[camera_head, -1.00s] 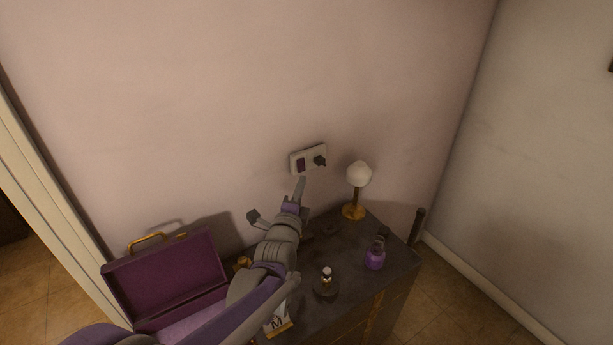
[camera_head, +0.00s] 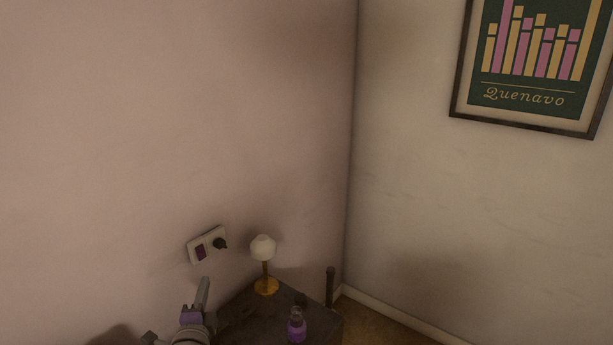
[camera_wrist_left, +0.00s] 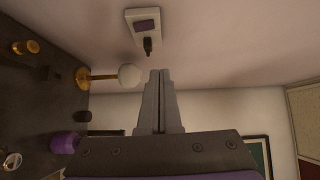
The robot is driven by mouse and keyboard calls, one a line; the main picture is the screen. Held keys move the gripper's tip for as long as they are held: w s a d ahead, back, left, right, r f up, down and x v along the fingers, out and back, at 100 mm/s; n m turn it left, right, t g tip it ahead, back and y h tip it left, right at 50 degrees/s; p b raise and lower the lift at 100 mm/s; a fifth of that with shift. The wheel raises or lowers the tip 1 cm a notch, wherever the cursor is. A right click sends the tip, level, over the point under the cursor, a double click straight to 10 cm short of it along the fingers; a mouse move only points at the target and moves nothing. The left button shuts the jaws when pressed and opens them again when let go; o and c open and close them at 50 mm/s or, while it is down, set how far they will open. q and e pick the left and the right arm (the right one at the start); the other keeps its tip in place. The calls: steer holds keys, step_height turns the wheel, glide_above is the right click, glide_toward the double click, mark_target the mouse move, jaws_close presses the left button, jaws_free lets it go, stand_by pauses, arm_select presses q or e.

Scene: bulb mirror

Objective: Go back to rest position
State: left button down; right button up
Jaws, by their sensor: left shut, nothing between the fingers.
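My left gripper (camera_head: 203,293) is at the lower left of the head view, its fingers pointing up toward the wall outlet. In the left wrist view its fingers (camera_wrist_left: 160,80) are together with nothing between them. The wall outlet (camera_head: 207,245) has a purple switch and a black plug; it also shows in the left wrist view (camera_wrist_left: 143,27), beyond the fingertips. A lamp with a white round shade and gold base (camera_head: 263,250) stands on the dark cabinet (camera_head: 240,312), to the right of the gripper. My right gripper is in neither view.
A purple bottle (camera_head: 296,326) stands near the cabinet's right side. A dark post (camera_head: 330,284) rises by the room corner. A framed poster (camera_head: 532,62) hangs on the right wall.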

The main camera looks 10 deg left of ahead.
arm_select(q)
steer(key=s+d+f+n+g+h+p, duration=0.1)
steer(key=s+d+f+n+g+p, duration=0.1)
steer(key=s, duration=0.7)
steer(key=s+d+f+n+g+h+p, duration=0.1)
steer(key=s+d+n+g+p, duration=0.3)
steer(key=s+n, duration=0.4)
steer(key=s+d+f+n+g+h+p, duration=0.2)
steer(key=s+d+n+g, duration=0.3)
steer(key=s, duration=0.4)
steer(key=shift+s+d+f+g+p, duration=0.2)
steer(key=shift+s+f+g+p, duration=0.1)
steer(key=shift+g+p, duration=0.2)
